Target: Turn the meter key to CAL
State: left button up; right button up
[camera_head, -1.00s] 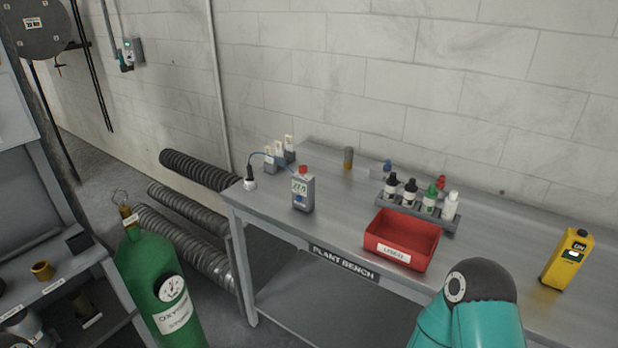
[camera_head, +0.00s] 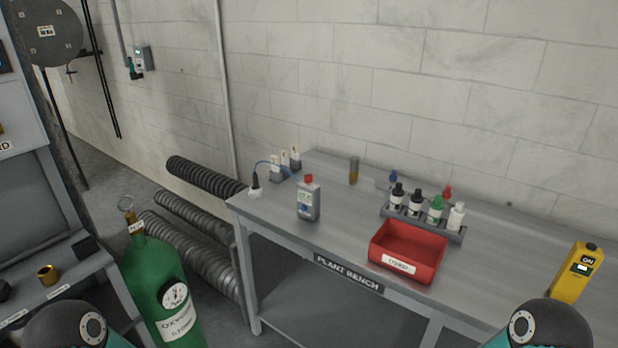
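The grey hand-held meter (camera_head: 308,203) stands upright on the left part of the plant bench, with a red cap on top. Its front has a small display and a blue patch below; the key and its setting are too small to make out. A blue cable runs from behind the meter to a black plug at the bench's left corner. Neither of my grippers is in view. Only a rounded joint of each of my arms shows, at the bottom left and bottom right, both well short of the meter.
The plant bench (camera_head: 285,230) holds a red tray (camera_head: 420,243), a rack of bottles (camera_head: 445,231), a brown vial (camera_head: 353,171) and a yellow device (camera_head: 577,272) marked ON. A green oxygen cylinder (camera_head: 150,265) stands left of the bench. The bench around the meter's front is clear.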

aim_at(308, 179)
jog(key=z, duration=0.05)
jog(key=i, duration=0.9)
